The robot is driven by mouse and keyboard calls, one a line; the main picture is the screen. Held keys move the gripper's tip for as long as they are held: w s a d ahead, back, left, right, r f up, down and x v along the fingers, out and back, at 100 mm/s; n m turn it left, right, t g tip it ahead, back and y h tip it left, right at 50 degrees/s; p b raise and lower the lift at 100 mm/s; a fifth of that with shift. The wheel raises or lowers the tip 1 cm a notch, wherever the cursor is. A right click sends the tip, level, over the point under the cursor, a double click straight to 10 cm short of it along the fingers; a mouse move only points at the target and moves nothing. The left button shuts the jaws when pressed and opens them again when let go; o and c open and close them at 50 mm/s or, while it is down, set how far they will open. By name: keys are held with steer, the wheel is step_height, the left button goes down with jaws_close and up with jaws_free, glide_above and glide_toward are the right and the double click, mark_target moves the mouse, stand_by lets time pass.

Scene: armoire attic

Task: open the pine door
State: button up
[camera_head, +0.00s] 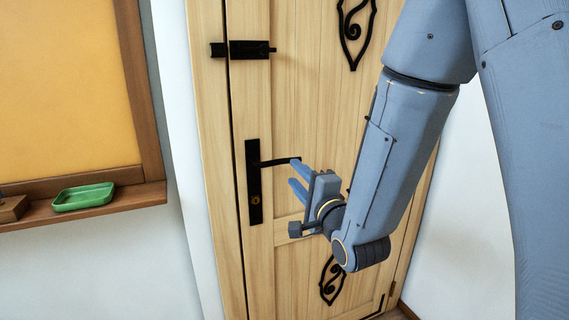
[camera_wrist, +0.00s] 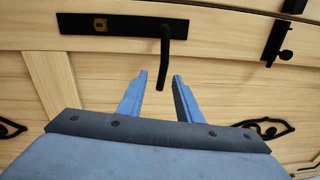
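The pine door (camera_head: 290,120) is pale wood and stands shut in its frame. A black handle plate (camera_head: 254,200) with a keyhole sits near its left edge, and a black lever (camera_head: 280,161) points right from it. My gripper (camera_head: 292,173) is open in front of the lever's free end. In the wrist view, the lever (camera_wrist: 164,50) hangs between the two open fingers of my gripper (camera_wrist: 160,75), with clear space on both sides. I cannot tell whether a finger touches it. The handle plate also shows in the wrist view (camera_wrist: 130,25).
A black slide bolt (camera_head: 250,49) is mounted above the handle, with its keeper (camera_head: 217,50) on the frame; it also shows in the wrist view (camera_wrist: 277,42). Black scroll ornaments (camera_head: 356,30) decorate the door. A green tray (camera_head: 84,197) sits on the wooden ledge (camera_head: 135,198) at left.

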mark_target(286, 162)
steer(key=shift+y, duration=0.3)
steer(key=shift+r+p+x, duration=0.15)
steer(key=shift+p+x, duration=0.15)
steer(key=shift+x, duration=1.65)
steer(key=shift+r+p+x, duration=0.15)
steer(key=shift+p+x, duration=0.15)
steer(key=shift+x, duration=1.65)
jaws_close()
